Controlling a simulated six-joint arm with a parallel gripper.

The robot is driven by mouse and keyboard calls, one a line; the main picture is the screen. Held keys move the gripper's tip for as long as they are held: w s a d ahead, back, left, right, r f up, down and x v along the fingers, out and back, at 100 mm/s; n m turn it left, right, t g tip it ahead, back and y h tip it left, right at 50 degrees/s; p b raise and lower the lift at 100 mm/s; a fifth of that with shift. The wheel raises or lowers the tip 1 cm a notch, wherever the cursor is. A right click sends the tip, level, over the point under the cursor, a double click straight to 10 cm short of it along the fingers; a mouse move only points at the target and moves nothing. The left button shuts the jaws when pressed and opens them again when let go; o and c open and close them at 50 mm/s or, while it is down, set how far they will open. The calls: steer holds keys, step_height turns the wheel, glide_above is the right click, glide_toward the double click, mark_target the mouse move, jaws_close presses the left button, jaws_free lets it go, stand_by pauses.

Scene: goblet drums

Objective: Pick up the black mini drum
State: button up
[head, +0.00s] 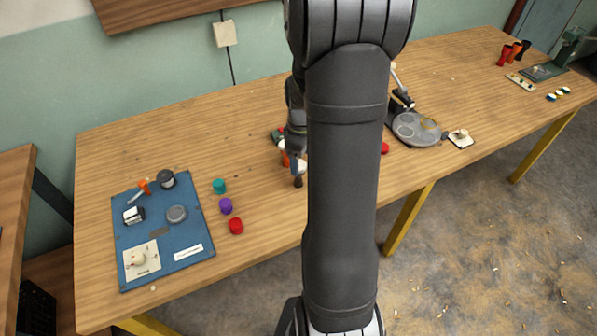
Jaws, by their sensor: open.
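My gripper (294,158) hangs over the middle of the table, just left of my arm, which hides part of it. It is open, with its tips pointing down. A small dark, nearly black piece (298,182) with a pale top stands right below and in front of the tips; it looks like the black mini drum. An orange piece (285,158) is close behind it, partly covered by the gripper. I cannot tell whether the tips touch either. At the far right, a dark goblet shape (524,48) stands beside an orange one (515,52) and a red one (504,55).
A blue board (185,205) with small parts lies at left on the wooden table (120,160). Teal (219,186), purple (226,205) and red (236,226) pieces stand beside it. A grey round plate (416,130) lies right of my arm. The back left table is clear.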

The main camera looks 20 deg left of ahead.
steer(key=shift+w+a+f, duration=0.1)
steer(key=shift+a+f, duration=0.1)
steer(key=shift+f, duration=1.15)
steer(key=shift+w+a+f, duration=0.1)
steer(key=shift+a+f, duration=0.1)
steer(key=shift+f, duration=1.15)
steer(key=c, duration=1.1)
